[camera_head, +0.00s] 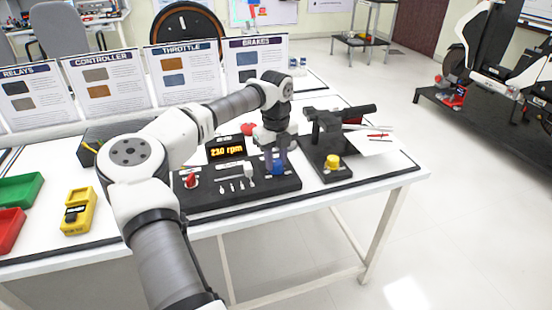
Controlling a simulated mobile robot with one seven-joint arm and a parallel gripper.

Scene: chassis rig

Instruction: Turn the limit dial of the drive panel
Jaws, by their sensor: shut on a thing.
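The drive panel (225,196) is a dark box near the table's front edge. It carries a lit display (227,151) reading 230 rpm in orange, a red knob (191,180), a white slider (236,172) and a few small white toggles. A blue dial (277,167) sits at the panel's right end. My gripper (277,158) points down over the blue dial, with its fingers around the dial's upper part. It is shut on the dial. The fingertips are small, and my gripper partly hides the dial. I cannot read which label the dial bears.
Right of the panel stands a black fixture with a yellow knob (332,162) and a horizontal black cylinder (355,112). Upright cards (113,80) line the back.

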